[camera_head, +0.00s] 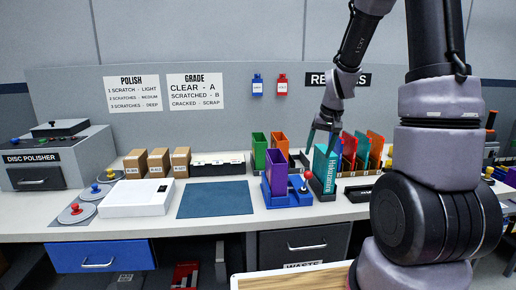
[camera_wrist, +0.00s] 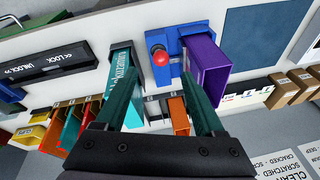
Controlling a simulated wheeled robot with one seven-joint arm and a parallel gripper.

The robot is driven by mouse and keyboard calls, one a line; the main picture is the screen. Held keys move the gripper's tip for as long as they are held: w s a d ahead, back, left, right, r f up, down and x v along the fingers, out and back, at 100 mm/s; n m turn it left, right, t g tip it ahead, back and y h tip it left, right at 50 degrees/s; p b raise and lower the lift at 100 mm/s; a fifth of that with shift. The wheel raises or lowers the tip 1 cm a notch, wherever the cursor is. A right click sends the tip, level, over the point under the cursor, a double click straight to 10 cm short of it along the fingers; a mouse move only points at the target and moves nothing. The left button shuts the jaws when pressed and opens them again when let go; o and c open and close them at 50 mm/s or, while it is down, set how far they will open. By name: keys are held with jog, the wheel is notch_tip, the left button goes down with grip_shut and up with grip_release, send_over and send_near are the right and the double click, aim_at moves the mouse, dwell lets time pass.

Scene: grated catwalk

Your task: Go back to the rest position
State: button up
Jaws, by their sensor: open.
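My gripper (camera_head: 324,128) hangs over the back of the bench, just above a teal case with white lettering (camera_head: 325,172). In the wrist view my gripper (camera_wrist: 161,76) is open, with nothing between its two fingers. The teal case (camera_wrist: 122,70) stands upright beyond the left finger, which partly covers it. I cannot tell whether they touch. A purple case (camera_head: 276,172) stands in a blue holder with a red ball-topped lever (camera_head: 305,186); in the wrist view this purple case (camera_wrist: 208,62) is beyond the right finger.
Green and orange cases stand behind the purple one, and several coloured cases (camera_head: 362,150) stand to the right. A blue mat (camera_head: 213,199), a white box (camera_head: 137,193) and a disc polisher (camera_head: 45,160) lie left. The mat is bare.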

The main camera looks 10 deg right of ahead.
jog(key=s+a+r+t, duration=0.2)
jog(key=s+r, duration=0.8)
jog(key=s+a+r+m+t, duration=0.1)
jog(key=s+a+r+t, duration=0.1)
jog(key=s+r, duration=0.9)
jog(key=shift+s+a+r+y, duration=0.25)
jog(key=shift+a+y, duration=0.15)
jog(key=shift+a, duration=0.3)
